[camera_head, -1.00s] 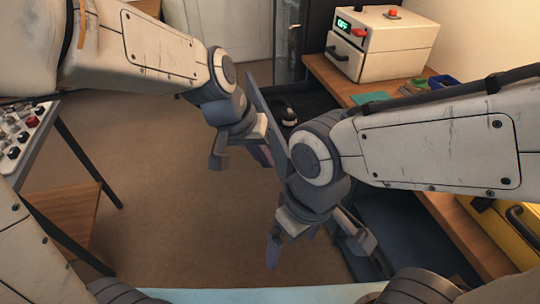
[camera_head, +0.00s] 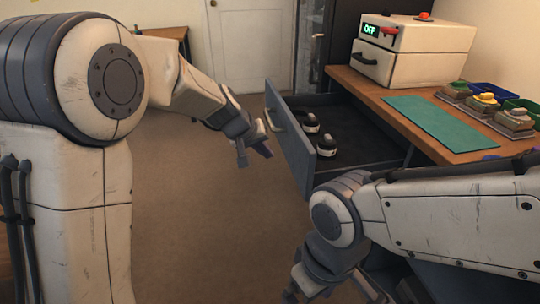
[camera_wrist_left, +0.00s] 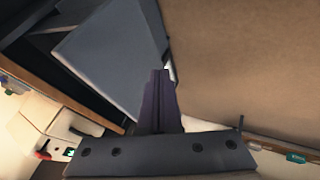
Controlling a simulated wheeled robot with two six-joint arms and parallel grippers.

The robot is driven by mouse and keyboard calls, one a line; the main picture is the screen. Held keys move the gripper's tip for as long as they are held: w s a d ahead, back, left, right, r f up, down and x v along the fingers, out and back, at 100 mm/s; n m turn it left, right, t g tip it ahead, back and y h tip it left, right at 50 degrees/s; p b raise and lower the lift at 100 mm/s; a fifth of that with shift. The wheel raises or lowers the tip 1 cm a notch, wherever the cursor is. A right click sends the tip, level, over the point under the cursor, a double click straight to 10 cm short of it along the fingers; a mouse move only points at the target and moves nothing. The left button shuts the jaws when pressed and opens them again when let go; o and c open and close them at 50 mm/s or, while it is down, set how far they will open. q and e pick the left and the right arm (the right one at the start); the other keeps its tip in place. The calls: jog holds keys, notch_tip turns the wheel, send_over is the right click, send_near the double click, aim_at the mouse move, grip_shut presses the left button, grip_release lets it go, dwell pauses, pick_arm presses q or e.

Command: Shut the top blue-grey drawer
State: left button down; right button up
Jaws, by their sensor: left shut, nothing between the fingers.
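The blue-grey drawer (camera_head: 293,143) stands pulled out from under the wooden worktop. Its front panel faces left, with a pale handle near its upper far part. Black-and-white round pieces (camera_head: 310,122) lie inside on the dark floor. My left gripper (camera_head: 256,152) is shut and empty, just left of the front panel on its outer side. In the left wrist view its dark fingers (camera_wrist_left: 160,100) are together beside a large blue-grey panel (camera_wrist_left: 113,52); I cannot tell whether they touch it. My right gripper (camera_head: 325,288) is low in the head view, partly cut off by the bottom edge.
The wooden worktop (camera_head: 400,110) runs along the right with a green mat (camera_head: 435,121), a white box with an "OFF" display (camera_head: 415,48), several small devices and blue and green bins (camera_head: 482,91). Brown floor (camera_head: 200,220) is free left of the drawer.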

aim_at(295, 165)
pick_arm(q)
jog(key=shift+w+d+f, duration=0.75)
jog(key=shift+d+f, duration=0.2)
jog(key=shift+d, duration=0.1)
jog(key=shift+w+d+f, duration=0.7)
jog(key=shift+d+f, duration=0.2)
jog(key=shift+d, duration=0.2)
jog(key=shift+w+d+f, duration=0.75)
jog(key=shift+d+f, duration=0.2)
jog(key=shift+d, duration=0.1)
jog(key=shift+d, duration=0.1)
